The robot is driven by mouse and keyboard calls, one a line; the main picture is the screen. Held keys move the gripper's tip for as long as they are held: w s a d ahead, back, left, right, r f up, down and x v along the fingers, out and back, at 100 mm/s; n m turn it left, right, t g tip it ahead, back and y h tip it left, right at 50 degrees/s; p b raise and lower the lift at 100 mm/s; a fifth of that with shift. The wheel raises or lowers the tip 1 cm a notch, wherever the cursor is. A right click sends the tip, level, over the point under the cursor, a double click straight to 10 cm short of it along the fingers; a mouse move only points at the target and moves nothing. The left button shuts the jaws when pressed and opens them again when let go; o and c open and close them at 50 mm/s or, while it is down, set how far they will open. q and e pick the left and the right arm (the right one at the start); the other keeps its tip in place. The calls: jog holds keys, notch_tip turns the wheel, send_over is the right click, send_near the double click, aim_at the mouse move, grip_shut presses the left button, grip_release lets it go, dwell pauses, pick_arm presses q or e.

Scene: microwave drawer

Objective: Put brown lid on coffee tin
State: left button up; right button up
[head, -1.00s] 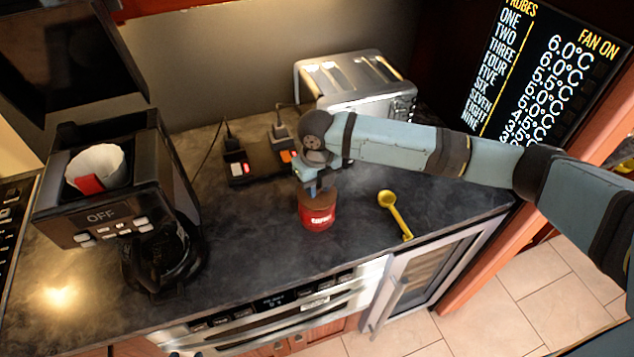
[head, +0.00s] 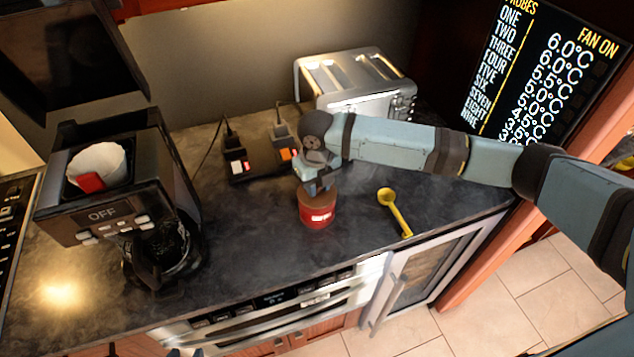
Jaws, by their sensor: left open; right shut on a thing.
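The red coffee tin (head: 318,215) stands upright on the dark counter in the middle of the head view. The brown lid (head: 318,199) is at the tin's top, level or nearly so; I cannot tell whether it is fully seated. My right gripper (head: 317,188) points down from above and is shut on the lid, hiding part of it. My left gripper (head: 187,352) only just shows at the bottom edge, in front of the counter, open and away from the tin.
A yellow scoop (head: 395,212) lies right of the tin. A toaster (head: 350,80) and a power strip with plugs (head: 255,160) are behind it. A coffee maker (head: 115,190) with a carafe stands at the left. The counter (head: 255,235) between coffee maker and tin is clear.

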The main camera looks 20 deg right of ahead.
jog(key=shift+f, duration=0.1)
dwell(0.5)
jog(key=o, duration=1.5)
jog(key=shift+p, duration=0.4)
jog(key=shift+r+p, duration=1.2)
jog(key=shift+r, duration=0.2)
jog(key=shift+r+p, duration=0.35)
jog(key=shift+r, duration=1.75)
